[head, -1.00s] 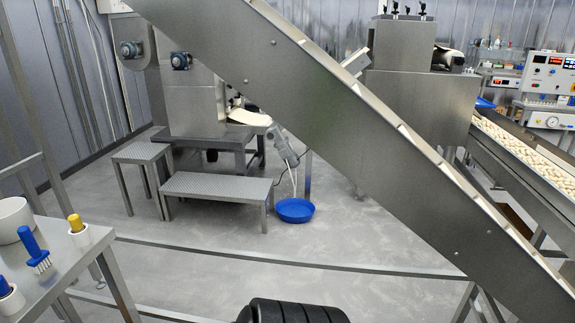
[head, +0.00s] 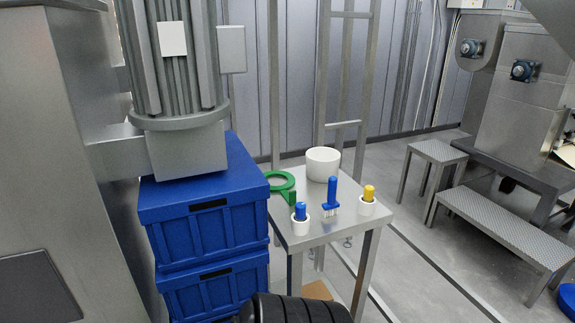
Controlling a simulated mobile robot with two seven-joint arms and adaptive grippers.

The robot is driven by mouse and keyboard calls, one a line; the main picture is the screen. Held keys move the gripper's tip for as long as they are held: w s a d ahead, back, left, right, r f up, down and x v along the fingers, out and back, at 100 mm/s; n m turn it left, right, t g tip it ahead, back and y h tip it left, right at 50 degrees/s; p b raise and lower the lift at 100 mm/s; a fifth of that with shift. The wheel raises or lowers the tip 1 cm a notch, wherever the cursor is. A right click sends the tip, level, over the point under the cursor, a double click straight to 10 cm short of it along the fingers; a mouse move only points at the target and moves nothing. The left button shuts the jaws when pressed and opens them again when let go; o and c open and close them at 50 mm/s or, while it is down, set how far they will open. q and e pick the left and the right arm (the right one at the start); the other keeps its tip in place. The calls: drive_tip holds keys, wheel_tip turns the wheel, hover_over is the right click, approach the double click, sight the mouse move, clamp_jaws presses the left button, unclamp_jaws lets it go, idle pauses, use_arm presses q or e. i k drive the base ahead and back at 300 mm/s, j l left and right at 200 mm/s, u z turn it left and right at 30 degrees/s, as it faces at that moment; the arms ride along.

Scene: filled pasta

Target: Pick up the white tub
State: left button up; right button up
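The white tub (head: 323,163) stands upright on a small steel table (head: 312,236), near its back edge, in the head view. It looks empty-handed of any gripper, with nothing touching it but the table. Neither of my grippers shows in the head view.
On the table a green ring-shaped tool (head: 281,183), a blue brush (head: 331,196) and two white holders with a blue (head: 300,222) and a yellow handle (head: 368,203) stand near the tub. Stacked blue crates (head: 208,220) stand left of the table. Steel steps (head: 505,228) are at right.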

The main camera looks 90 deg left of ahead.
sight(322, 163)
drive_tip(key=u, duration=2.5)
drive_tip(key=i+l, duration=0.2)
drive_tip(key=l, duration=0.1)
